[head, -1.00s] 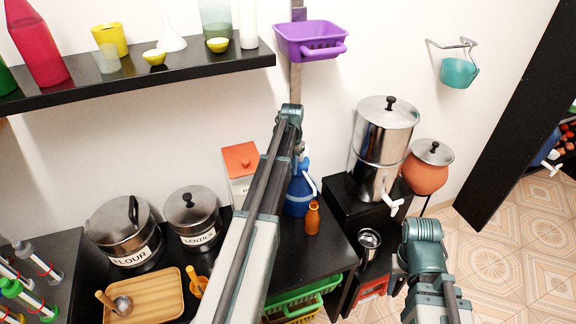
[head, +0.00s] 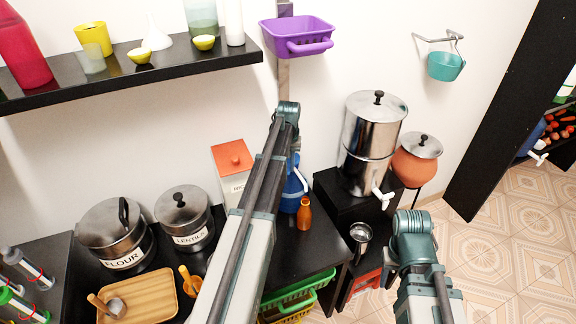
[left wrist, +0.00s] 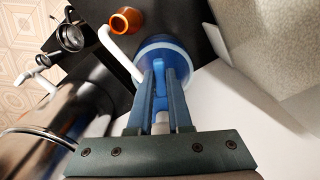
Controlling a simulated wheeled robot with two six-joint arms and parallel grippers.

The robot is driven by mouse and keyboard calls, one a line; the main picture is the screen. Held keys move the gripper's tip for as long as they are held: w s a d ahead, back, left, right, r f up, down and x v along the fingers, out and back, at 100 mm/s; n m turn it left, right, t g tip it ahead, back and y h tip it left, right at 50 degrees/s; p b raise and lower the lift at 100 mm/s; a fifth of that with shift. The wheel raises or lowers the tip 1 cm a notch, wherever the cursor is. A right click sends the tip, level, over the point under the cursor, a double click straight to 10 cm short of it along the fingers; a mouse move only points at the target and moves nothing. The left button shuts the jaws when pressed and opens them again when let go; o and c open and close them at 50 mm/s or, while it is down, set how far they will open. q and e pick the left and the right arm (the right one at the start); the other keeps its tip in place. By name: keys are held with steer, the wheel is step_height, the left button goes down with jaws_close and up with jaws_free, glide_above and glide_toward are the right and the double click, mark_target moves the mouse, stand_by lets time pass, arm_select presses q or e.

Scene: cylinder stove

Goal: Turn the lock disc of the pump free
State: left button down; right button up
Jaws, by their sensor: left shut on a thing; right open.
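The pump bottle is blue with a curved white spout; it stands on the black counter at the wall in the head view (head: 292,197), partly behind my left arm. The left wrist view shows its blue body (left wrist: 174,50) from above, with the white spout (left wrist: 121,52) curving off to the left. My left gripper (left wrist: 164,75) is shut on the pump's top, with blue and pale parts between its fingers. The lock disc cannot be told apart from the rest of the top. My right arm shows at the right of the head view, but its fingertips do not show.
A small orange-brown bottle (head: 304,214) stands close to the pump on its right. A white box with an orange lid (head: 232,157) is on the left. A steel urn with a tap (head: 371,140) stands further right on a black block.

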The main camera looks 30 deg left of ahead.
mark_target(289, 168)
arm_select(q)
steer(key=c, duration=0.8)
jaws_free()
steer(key=shift+c, duration=0.2)
step_height(289, 168, up, 12)
steer(key=p, duration=1.2)
steer(key=s+d+f+m+b, duration=0.2)
steer(key=s+d+f+b, duration=0.1)
steer(key=s+d, duration=0.5)
steer(key=s+d+f+m+b, duration=0.3)
steer(key=s+d, duration=0.6)
steer(key=d, duration=0.3)
steer(key=s+d+f+m+y+b, duration=0.1)
steer(key=s+d+f+m+b, duration=0.1)
steer(key=s+d, duration=0.7)
steer(key=shift+s+d+f+m+b, duration=0.15)
steer(key=shift+d+f+m+b, duration=0.3)
steer(key=shift+d, duration=0.6)
